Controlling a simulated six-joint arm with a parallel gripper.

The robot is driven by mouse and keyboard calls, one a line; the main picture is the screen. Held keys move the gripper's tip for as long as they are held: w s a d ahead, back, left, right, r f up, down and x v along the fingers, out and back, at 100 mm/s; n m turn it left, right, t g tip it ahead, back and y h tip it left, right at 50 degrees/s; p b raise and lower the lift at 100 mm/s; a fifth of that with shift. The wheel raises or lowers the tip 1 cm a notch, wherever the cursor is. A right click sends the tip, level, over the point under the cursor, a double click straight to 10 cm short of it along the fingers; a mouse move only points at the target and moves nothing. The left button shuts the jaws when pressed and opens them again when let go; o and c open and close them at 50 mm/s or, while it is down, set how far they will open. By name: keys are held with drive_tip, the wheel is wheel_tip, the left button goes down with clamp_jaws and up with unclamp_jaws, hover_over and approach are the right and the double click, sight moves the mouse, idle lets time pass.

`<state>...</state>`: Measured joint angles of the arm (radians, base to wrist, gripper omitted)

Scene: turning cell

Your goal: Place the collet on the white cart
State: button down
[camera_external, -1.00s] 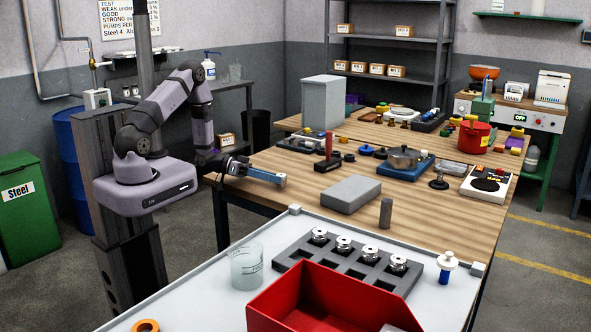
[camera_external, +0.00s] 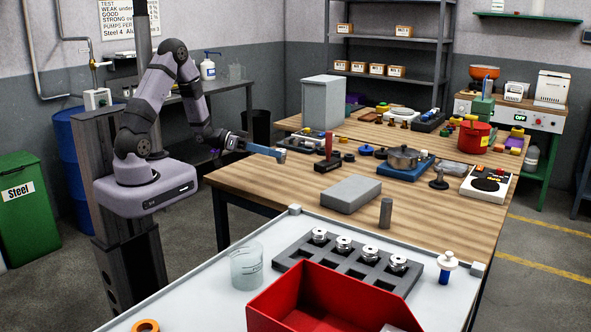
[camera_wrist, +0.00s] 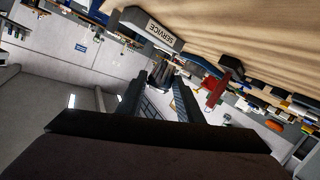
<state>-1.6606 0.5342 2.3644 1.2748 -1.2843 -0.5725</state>
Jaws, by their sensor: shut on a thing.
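My gripper (camera_external: 276,153) is raised above the left part of the wooden bench, its fingers pointing right. In the wrist view my gripper (camera_wrist: 159,80) is shut on a small dark grey ribbed piece (camera_wrist: 161,74), which looks like the collet. The fingers hide its sides. In the external view it is too small to make out clearly at the fingertips. The white cart (camera_external: 212,290) stands in the foreground, apart from my gripper and nearer the camera.
On the cart are a grey rack (camera_external: 290,257) with several silver pieces, a red bin (camera_external: 330,300), a glass beaker (camera_external: 246,268) and a white-and-blue bottle (camera_external: 446,266). On the bench (camera_external: 280,190), a grey block (camera_external: 351,194) and a dark cylinder (camera_external: 386,213) stand near the cart.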

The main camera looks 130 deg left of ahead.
drive_tip(key=shift+r, duration=0.45)
drive_tip(key=shift+w, duration=0.1)
